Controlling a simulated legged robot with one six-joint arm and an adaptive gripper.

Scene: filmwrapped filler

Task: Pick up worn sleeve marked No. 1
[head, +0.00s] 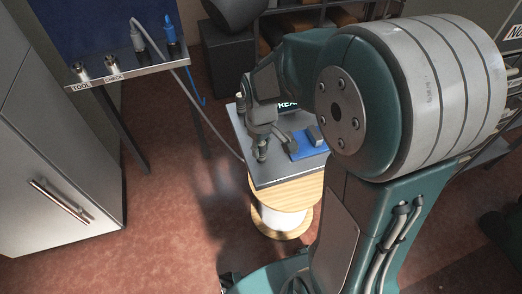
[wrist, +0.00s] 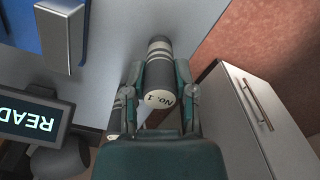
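The worn sleeve marked No. 1 (wrist: 158,98) is a pale cylinder with grey and dark bands. Its marked end faces my wrist camera. It is between the two fingers of my gripper (wrist: 158,72), one finger close along each side. I cannot tell whether both pads press on it. In the head view my gripper (head: 262,140) points down over the grey metal plate (head: 262,175). The sleeve is small and partly hidden there, and I cannot tell whether its far end rests on the plate.
The plate lies on a wooden spool (head: 285,200) and carries a blue holder (head: 308,145) and a lit display (head: 288,105). A small stand (head: 130,72) with labelled spots TOOL and CHECK is at the back left. A grey cabinet (head: 60,150) stands left, with open floor between.

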